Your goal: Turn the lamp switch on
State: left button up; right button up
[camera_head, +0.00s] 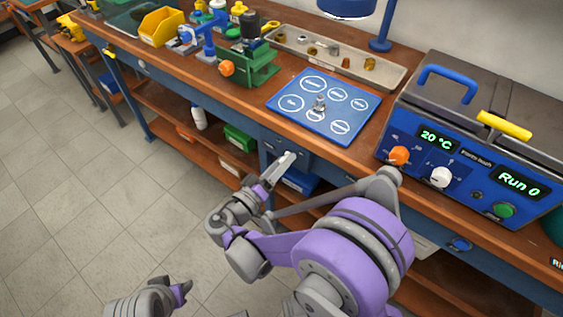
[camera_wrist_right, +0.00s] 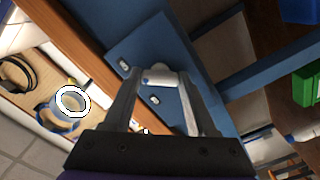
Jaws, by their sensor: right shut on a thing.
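My right gripper (camera_head: 290,157) reaches the blue front panel (camera_head: 275,143) under the bench's front edge. In the right wrist view its fingers (camera_wrist_right: 163,82) are closed around a small white knob (camera_wrist_right: 158,77) on a blue panel (camera_wrist_right: 135,45). Two small white marks lie on that panel. I cannot tell from its look whether this knob is the lamp switch. The blue lamp (camera_head: 347,6) stands at the back of the bench, its top cut off. Part of my left arm's end (camera_head: 180,291) shows low at the left; its jaw opening is unclear.
A blue mat (camera_head: 350,119) with white circles lies above the panel. A blue bath unit (camera_head: 470,151) with knobs stands to the right. A metal tray (camera_head: 399,83), green vise (camera_head: 252,71) and yellow bin (camera_head: 160,28) sit along the bench. The lower shelf (camera_head: 160,113) holds bins.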

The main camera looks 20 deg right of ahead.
dwell(0.4)
jog(key=o, duration=1.4)
jog(key=shift+c, duration=0.2)
